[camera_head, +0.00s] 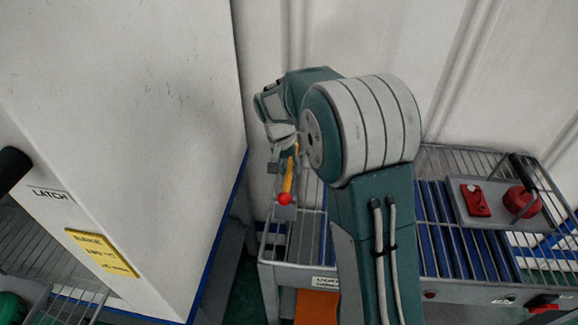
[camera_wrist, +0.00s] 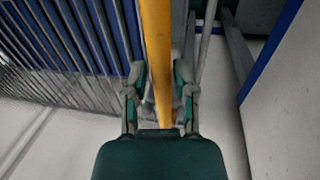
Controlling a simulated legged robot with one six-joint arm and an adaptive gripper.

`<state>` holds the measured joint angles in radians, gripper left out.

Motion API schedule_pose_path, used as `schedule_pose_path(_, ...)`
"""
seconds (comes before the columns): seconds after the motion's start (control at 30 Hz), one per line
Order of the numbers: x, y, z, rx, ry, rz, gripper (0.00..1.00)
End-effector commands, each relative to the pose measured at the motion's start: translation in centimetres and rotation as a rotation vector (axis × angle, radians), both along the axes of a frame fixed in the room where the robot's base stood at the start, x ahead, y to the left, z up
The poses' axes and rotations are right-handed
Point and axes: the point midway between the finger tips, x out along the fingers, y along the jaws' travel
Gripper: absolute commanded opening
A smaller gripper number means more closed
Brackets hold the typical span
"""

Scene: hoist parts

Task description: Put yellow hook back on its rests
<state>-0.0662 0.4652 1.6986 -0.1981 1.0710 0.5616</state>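The yellow hook (camera_head: 289,176) is a bar with a red ball at its lower end, at the left end of the rack in the head view. The red ball is just above a grey block (camera_head: 286,212). In the wrist view the yellow bar (camera_wrist: 156,50) runs down between the two fingers of my gripper (camera_wrist: 160,80). The fingers are close on both sides of the bar; I cannot tell whether they press on it. In the head view my gripper (camera_head: 284,142) is at the bar's upper end, and its fingers are mostly hidden. The rests cannot be made out clearly.
The wire rack (camera_head: 262,250) has blue slats (camera_head: 450,235). A grey tray (camera_head: 500,225) at right holds a red block (camera_head: 475,200) and a red round part (camera_head: 521,201). A tall white cabinet (camera_head: 130,130) stands close on the left. A white wall is behind.

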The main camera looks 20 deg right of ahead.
Motion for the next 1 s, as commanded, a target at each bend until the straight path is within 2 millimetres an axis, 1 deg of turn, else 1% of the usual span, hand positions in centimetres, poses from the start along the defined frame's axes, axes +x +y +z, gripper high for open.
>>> schedule_pose_path(0.37,0.0,0.0,0.1,0.000,-0.001,0.000,0.58)
schedule_pose_path(0.47,0.0,0.0,0.8,0.000,-0.002,0.000,0.58)
schedule_pose_path(0.57,0.2,0.2,2.2,0.000,-0.004,0.001,0.58)
schedule_pose_path(0.9,0.7,1.5,9.3,0.000,-0.005,0.000,0.58)
schedule_pose_path(1.0,0.8,1.8,10.9,0.001,-0.003,0.001,0.58)
